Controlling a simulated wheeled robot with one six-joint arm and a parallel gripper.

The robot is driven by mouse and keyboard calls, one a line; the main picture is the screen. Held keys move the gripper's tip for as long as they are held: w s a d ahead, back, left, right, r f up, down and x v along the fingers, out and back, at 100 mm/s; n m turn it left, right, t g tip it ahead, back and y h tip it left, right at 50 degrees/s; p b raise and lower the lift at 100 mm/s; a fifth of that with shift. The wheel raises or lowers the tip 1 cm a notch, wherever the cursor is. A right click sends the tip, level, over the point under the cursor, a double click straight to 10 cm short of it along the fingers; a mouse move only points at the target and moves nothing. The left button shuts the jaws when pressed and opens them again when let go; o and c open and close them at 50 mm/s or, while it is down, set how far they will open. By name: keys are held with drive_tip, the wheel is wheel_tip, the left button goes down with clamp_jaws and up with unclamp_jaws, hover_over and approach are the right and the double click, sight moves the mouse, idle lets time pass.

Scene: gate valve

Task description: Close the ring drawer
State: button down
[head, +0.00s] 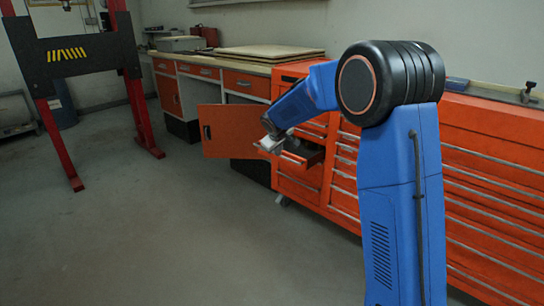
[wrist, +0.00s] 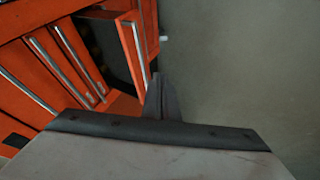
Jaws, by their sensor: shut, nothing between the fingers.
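The open drawer (head: 300,160) sticks out of the orange tool cabinet, with a dark gap behind its front. In the wrist view its orange front with a silver handle (wrist: 139,58) stands out near the top middle. My gripper (head: 268,146) is in front of the cabinet, just left of the open drawer in the head view. In the wrist view the fingers (wrist: 161,97) are together and empty, with their tip close to the lower end of the drawer front. I cannot tell whether they touch it. No ring shows, and the drawer's inside is mostly hidden.
An orange cupboard door (head: 228,131) hangs open left of my gripper. The workbench (head: 235,68) runs along the wall behind. Shut drawers (head: 490,190) fill the cabinet to the right. A red-legged frame (head: 140,115) stands at left. The grey floor (head: 170,230) in front is clear.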

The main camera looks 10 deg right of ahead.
drive_tip(key=x, duration=0.3)
drive_tip(key=d+x, duration=0.1)
drive_tip(key=x, duration=0.3)
drive_tip(key=d+r+x, duration=0.1)
drive_tip(key=x, duration=0.3)
drive_tip(key=shift+w, duration=0.4)
drive_tip(key=shift+w+d+f, duration=0.1)
drive_tip(key=shift+w+d, duration=0.3)
drive_tip(key=shift+d, duration=0.05)
drive_tip(key=shift+d, duration=0.15)
drive_tip(key=w+d, duration=0.3)
drive_tip(key=d, duration=0.1)
drive_tip(key=w+d, duration=0.4)
drive_tip(key=d, duration=0.1)
drive_tip(key=w+d, duration=0.3)
drive_tip(key=d, duration=0.2)
drive_tip(key=shift+w+d, duration=0.15)
drive_tip(key=shift+w, duration=0.1)
drive_tip(key=shift+w+d, duration=0.3)
drive_tip(key=shift+d, duration=0.15)
drive_tip(key=shift+r, duration=0.2)
